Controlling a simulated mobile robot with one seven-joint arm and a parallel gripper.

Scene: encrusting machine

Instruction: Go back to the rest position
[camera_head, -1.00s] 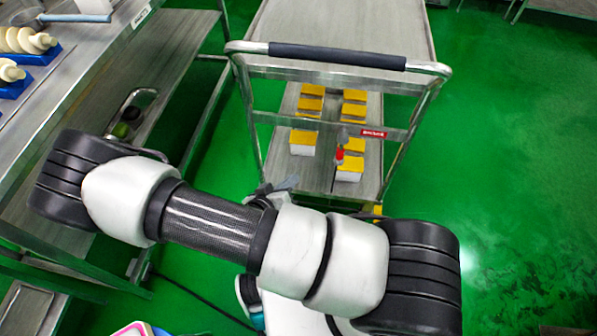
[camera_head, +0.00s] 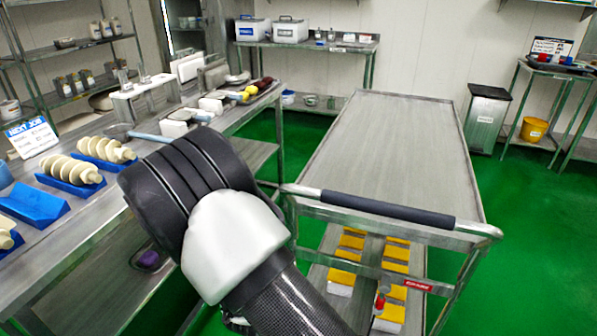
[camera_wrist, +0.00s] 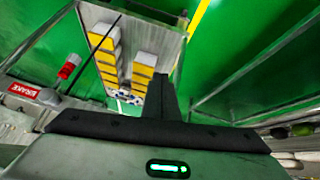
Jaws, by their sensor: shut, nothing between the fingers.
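My gripper (camera_wrist: 161,84) shows in the wrist view as a dark upright shape at the lower middle. Its fingers are together with nothing between them. In the head view my arm reaches up from the bottom edge, with its black and white joint in front of the left bench and the cart. The gripper itself is out of the head view. The metal cart (camera_head: 395,140) has a bare top and a dark handle. Its lower shelf carries several yellow-topped white boxes (camera_head: 342,278), which also show in the wrist view (camera_wrist: 143,72).
The left bench (camera_head: 85,215) carries cream spiral parts (camera_head: 70,168) on blue holders. A red brake knob (camera_head: 380,300) sits at the cart's near end, beside the handle frame. A grey bin (camera_head: 486,118) stands at the back right. Green floor (camera_head: 535,240) is clear at right.

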